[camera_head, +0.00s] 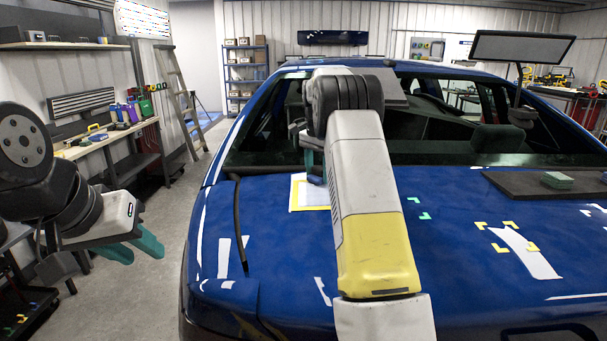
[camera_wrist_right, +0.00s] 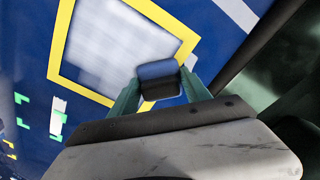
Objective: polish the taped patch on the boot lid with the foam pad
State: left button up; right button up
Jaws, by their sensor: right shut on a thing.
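The taped patch (camera_head: 308,194) is a hazy whitish area framed by yellow tape on the blue boot lid, partly hidden by my right arm in the head view. It fills the upper part of the right wrist view (camera_wrist_right: 108,48). My right gripper (camera_wrist_right: 160,88) is shut on the foam pad (camera_wrist_right: 158,70), a small blue and black block between its teal fingers. The pad is over the patch's edge in the wrist view; contact with the surface cannot be told. My left gripper (camera_head: 138,250) is open and empty, off the car's left side.
A dark mat (camera_head: 510,187) with a green block (camera_head: 557,180) lies on the lid at the right. Yellow corner marks (camera_head: 509,224) and green corner marks (camera_head: 424,216) sit on the paint. A lamp panel (camera_head: 521,48) stands at the upper right. Clear floor lies left of the car.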

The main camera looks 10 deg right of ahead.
aim_at(312, 207)
jog(key=shift+w+a+f, duration=0.1)
jog(key=shift+w+a, duration=0.05)
jog(key=shift+a, duration=0.4)
jog(key=shift+w+a, duration=0.1)
jog(key=shift+a, duration=0.45)
jog(key=shift+s+a, duration=0.25)
jog(key=shift+s, duration=0.65)
jog(key=shift+s+a, duration=0.2)
jog(key=shift+s, duration=0.65)
jog(key=shift+s+a+f, duration=0.15)
jog(key=shift+s+a, duration=0.3)
jog(key=shift+s, duration=1.3)
jog(key=shift+s+a+f, duration=0.1)
jog(key=shift+s+a, duration=0.35)
jog(key=shift+s, duration=1.3)
jog(key=shift+s+a+f, duration=0.15)
jog(key=shift+s+a, duration=0.3)
jog(key=shift+s, duration=1.3)
jog(key=shift+s+a+r, duration=0.1)
jog(key=shift+a+r, duration=0.05)
jog(key=shift+r, duration=2.85)
notch_tip(312, 207, up, 3)
